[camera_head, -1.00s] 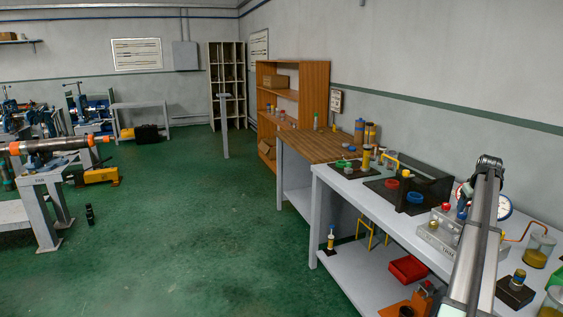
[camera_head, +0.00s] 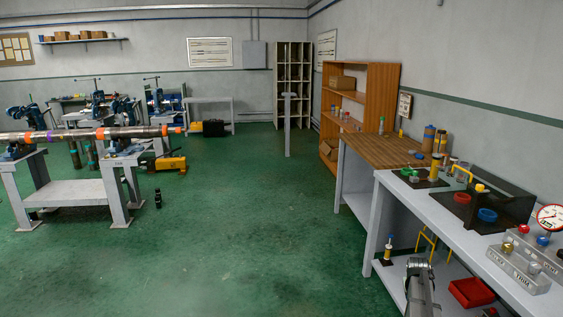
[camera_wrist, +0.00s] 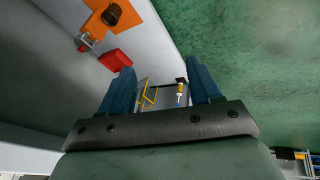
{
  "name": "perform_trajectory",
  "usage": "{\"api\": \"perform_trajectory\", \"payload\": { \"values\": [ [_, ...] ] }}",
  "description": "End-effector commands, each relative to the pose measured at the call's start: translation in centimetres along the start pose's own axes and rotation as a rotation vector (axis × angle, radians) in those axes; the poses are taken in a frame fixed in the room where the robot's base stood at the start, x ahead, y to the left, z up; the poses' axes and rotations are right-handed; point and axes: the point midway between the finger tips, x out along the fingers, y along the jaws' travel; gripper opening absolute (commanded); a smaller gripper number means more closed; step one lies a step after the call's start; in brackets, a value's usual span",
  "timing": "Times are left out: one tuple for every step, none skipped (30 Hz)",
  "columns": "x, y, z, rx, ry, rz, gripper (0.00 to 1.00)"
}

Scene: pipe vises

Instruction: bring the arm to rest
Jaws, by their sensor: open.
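My gripper shows in the wrist view (camera_wrist: 160,88) with its two blue fingers spread apart and nothing between them. Beyond the fingers, the wrist view shows the lower shelf of the grey bench, with a yellow frame (camera_wrist: 148,95) and a small yellow-and-white piece (camera_wrist: 181,88) in the background. In the head view my arm rises at the bottom, in front of the bench (camera_head: 372,225); the gripper's fingers cannot be made out there.
The bench top holds a gauge (camera_head: 550,217), a valve block (camera_head: 517,268) and blue and red rings. A red tray (camera_head: 472,292) sits on its lower shelf. Pipe stands (camera_head: 72,192) are at the left. The green floor (camera_head: 250,230) between is clear.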

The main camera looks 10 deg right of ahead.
Motion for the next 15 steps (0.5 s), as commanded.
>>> {"api": "perform_trajectory", "payload": {
  "values": [
    [0.8, -2.5, 2.1, -0.014, -0.029, -0.021, 0.63],
    [1.4, -3.9, 3.2, -0.022, -0.045, -0.032, 0.63],
    [2.0, -5.5, 4.6, -0.030, -0.066, -0.047, 0.63],
    [2.5, -6.8, 5.7, -0.038, -0.082, -0.058, 0.63],
    [2.8, -8.0, 6.8, -0.044, -0.098, -0.069, 0.63],
    [3.4, -9.6, 8.2, -0.053, -0.120, -0.082, 0.63],
    [3.7, -10.8, 9.4, -0.060, -0.136, -0.092, 0.63],
    [4.0, -11.9, 10.6, -0.067, -0.153, -0.101, 0.63],
    [4.4, -13.4, 12.1, -0.077, -0.176, -0.113, 0.63],
    [4.7, -14.5, 13.3, -0.084, -0.192, -0.122, 0.63],
    [4.9, -15.5, 14.5, -0.091, -0.209, -0.131, 0.63],
    [5.2, -16.9, 16.1, -0.101, -0.231, -0.142, 0.63],
    [5.4, -17.9, 17.4, -0.108, -0.249, -0.150, 0.63],
    [5.5, -18.8, 18.6, -0.115, -0.266, -0.157, 0.63],
    [5.7, -20.1, 20.3, -0.125, -0.290, -0.166, 0.63]
  ]
}}
